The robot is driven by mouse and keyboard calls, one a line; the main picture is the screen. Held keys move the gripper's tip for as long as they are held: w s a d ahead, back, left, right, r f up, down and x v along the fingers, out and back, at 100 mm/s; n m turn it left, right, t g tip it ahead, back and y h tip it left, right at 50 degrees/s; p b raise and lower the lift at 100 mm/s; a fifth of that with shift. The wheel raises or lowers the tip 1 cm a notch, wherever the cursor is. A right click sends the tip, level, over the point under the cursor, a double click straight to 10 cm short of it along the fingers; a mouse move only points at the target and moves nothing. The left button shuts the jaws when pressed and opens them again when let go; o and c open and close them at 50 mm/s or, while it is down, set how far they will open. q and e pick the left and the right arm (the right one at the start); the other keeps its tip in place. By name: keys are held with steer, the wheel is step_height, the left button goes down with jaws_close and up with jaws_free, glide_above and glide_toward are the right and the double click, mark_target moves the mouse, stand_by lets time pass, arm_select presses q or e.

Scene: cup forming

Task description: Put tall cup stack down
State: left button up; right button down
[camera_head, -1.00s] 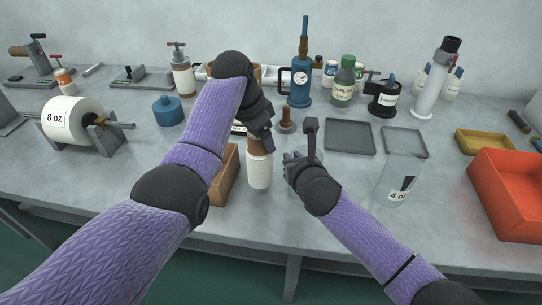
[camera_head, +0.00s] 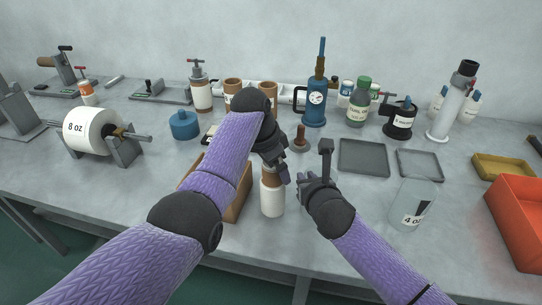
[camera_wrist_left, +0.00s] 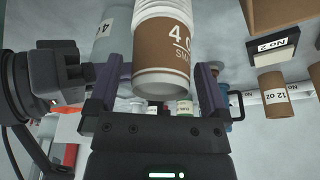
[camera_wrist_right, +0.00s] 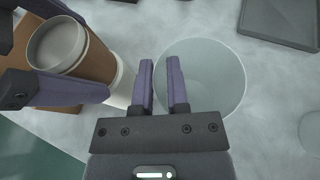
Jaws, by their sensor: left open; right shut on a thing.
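The tall cup stack (camera_head: 272,196) is upside down, white cups below and a brown-sleeved cup on top. It appears to stand on the table in front of me. In the left wrist view its "4 oz small" sleeve (camera_wrist_left: 163,45) lies between the fingers of my left gripper (camera_wrist_left: 165,90), which is open around it. In the right wrist view the stack's bottom (camera_wrist_right: 57,45) faces up at the upper left. My right gripper (camera_wrist_right: 162,85) is just right of the stack, fingers close together, apparently shut on the wall of a clear cylinder (camera_wrist_right: 215,75).
A cardboard box (camera_head: 238,203) stands close left of the stack. Another clear cylinder (camera_head: 410,205) labelled 4 oz stands to the right, near the red bin (camera_head: 520,220). Dark trays (camera_head: 363,156), bottles and a blue pump (camera_head: 315,105) stand behind.

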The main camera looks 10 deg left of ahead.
arm_select(q)
steer(key=shift+g+y, duration=0.5)
steer(key=r, duration=0.3)
steer(key=s+r, duration=0.1)
steer(key=r, duration=0.3)
steer(key=s+a+r, duration=0.1)
steer(key=r, duration=0.3)
steer(key=shift+a+r, duration=0.1)
glide_toward(262, 185)
steer(key=w+d+f, duration=0.1)
steer(key=f, duration=0.1)
steer(key=w+d+f, duration=0.1)
steer(key=f, duration=0.1)
steer(key=w+d+f, duration=0.1)
steer(key=f, duration=0.1)
steer(key=shift+d, duration=0.15)
jaws_close()
